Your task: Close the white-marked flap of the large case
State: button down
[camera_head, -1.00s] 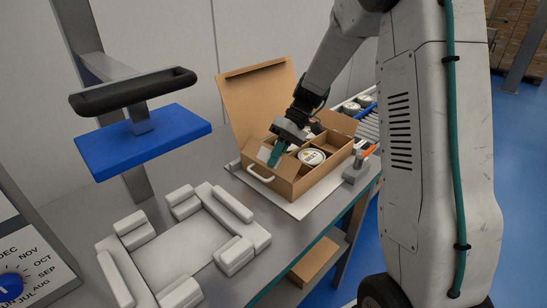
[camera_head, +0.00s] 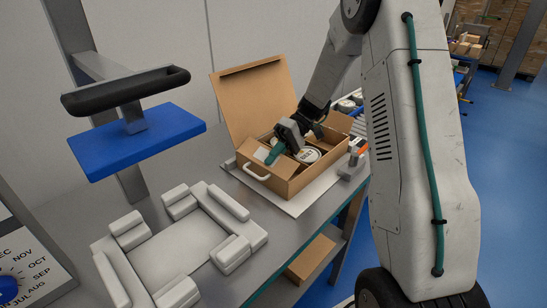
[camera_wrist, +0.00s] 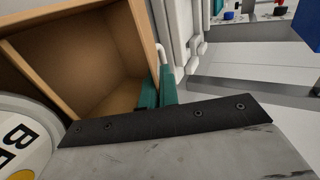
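The large case (camera_head: 285,187) is an open cardboard box with a white handle on its front and its big lid standing up at the back. A small flap with a whitish patch (camera_head: 261,154) stands at its left end, beside my fingers. Another flap (camera_head: 337,120) shows at the right end. My gripper (camera_head: 274,154) is over the left part of the case, its teal fingers pointing down. In the wrist view the fingers (camera_wrist: 159,90) are close together near the case wall, with nothing seen between them. A round tub (camera_wrist: 22,140) lies inside, beside an empty compartment.
A grey tray with white padded blocks (camera_head: 180,250) is on the table left of the case. A blue plate with a black handle (camera_head: 135,140) hangs at upper left. A clamp with an orange tip (camera_head: 352,165) stands right of the case.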

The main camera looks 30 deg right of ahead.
jog(key=c, duration=1.6)
grip_release()
jog(key=shift+c, duration=0.2)
